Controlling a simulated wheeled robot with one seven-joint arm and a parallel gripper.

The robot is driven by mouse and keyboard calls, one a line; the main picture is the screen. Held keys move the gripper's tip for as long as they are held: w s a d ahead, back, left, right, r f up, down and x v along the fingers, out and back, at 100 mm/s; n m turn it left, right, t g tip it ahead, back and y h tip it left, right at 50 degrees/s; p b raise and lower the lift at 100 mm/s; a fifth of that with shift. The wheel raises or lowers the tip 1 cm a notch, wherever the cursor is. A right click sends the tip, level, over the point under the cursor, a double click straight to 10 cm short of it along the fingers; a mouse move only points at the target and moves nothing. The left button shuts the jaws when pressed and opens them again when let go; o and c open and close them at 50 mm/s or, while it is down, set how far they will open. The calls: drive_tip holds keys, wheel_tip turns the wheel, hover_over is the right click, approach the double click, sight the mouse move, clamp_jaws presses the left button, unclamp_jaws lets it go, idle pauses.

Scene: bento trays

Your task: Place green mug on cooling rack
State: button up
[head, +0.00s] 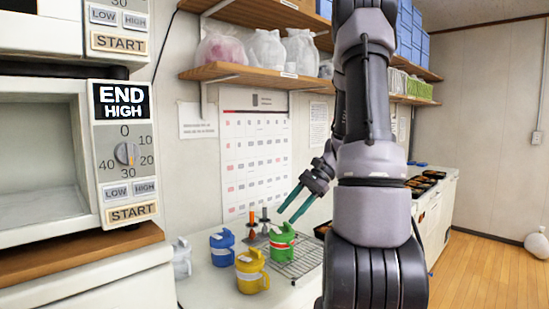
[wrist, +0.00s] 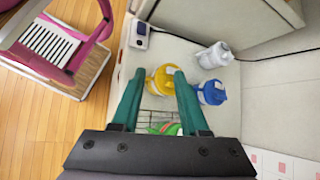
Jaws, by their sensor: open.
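The green mug (head: 283,243), with a red and white band, stands roughly upright at the back left part of the wire cooling rack (head: 303,264) and appears to rest on it. My gripper (head: 289,204) has teal fingers, spread apart and empty, above the mug and clear of it. In the wrist view, the green mug (wrist: 167,128) shows low between the fingers of my gripper (wrist: 157,74), partly hidden by the gripper body. The rack's wires (wrist: 155,117) show beside it.
A yellow mug (head: 251,272) and a blue mug (head: 222,249) stand left of the rack. Small upright items (head: 252,226) stand behind the green mug. A shelf (head: 250,80) overhangs the counter.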

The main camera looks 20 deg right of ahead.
drive_tip(key=s+a+r+n+t+h, duration=0.3)
drive_tip(key=s+a+r+n, duration=0.1)
drive_tip(key=r, duration=0.4)
drive_tip(key=s+a+r+n+t+h, duration=0.3)
drive_tip(key=s+a+r, duration=0.3)
drive_tip(key=r, duration=0.3)
drive_tip(key=shift+s+r+n+t+h, duration=0.15)
drive_tip(key=shift+s+n+t+h, duration=0.25)
drive_tip(key=shift+s+n+h, duration=0.15)
drive_tip(key=shift+w, duration=0.1)
